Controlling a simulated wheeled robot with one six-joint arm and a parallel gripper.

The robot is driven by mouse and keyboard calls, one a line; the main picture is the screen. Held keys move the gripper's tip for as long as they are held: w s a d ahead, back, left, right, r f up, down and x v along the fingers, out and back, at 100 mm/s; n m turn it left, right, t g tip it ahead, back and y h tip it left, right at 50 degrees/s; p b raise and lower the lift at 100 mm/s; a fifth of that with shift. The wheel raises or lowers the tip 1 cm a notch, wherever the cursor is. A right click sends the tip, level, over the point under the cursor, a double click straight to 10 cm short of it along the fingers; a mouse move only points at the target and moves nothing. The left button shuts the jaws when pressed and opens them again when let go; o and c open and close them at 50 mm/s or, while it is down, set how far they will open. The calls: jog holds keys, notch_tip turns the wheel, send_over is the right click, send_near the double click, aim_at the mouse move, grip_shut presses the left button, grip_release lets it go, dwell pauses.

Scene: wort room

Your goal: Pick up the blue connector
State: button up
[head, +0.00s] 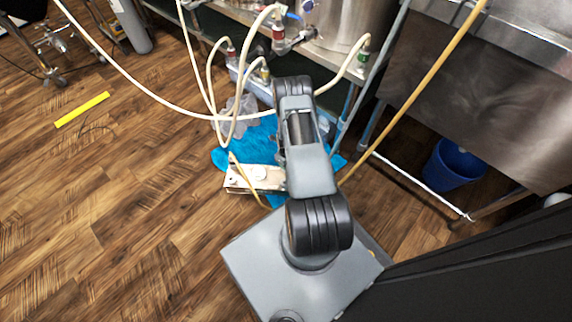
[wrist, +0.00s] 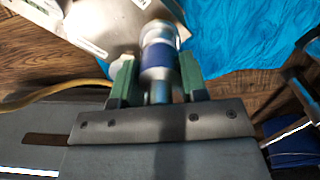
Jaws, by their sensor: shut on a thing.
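The blue connector (wrist: 160,62) is a metal fitting with a dark blue band, seen in the wrist view between the green fingers of my gripper (wrist: 157,82). The fingers are shut on it, one on each side. Its pale metal end points away from the gripper. In the head view my arm hides the gripper and the connector.
A blue cloth (head: 258,142) lies on the wood floor beside a metal box (head: 240,180). Cream hoses loop from several fittings on the steel vessel (head: 345,22). A blue bucket (head: 452,165) stands under the steel counter. A yellow strip (head: 82,109) lies on open floor at left.

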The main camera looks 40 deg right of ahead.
jog(key=c, duration=0.3)
jog(key=shift+r, duration=0.55)
notch_tip(320, 180, up, 2)
jog(key=shift+r+p, duration=0.25)
jog(key=shift+p, duration=0.6)
jog(key=w+a+r+p, duration=0.1)
jog(key=a+r+p, duration=0.1)
jog(key=a+r, duration=0.2)
jog(key=w+a+r+p, duration=0.1)
jog(key=a+r+p, duration=0.2)
jog(key=a, duration=0.7)
notch_tip(320, 180, up, 2)
jog(key=shift+w+r, duration=0.15)
jog(key=shift+r, duration=0.05)
jog(key=shift+r+p, duration=0.15)
jog(key=shift+p, duration=0.15)
jog(key=shift+r+p, duration=1.45)
jog(key=shift+r, duration=0.65)
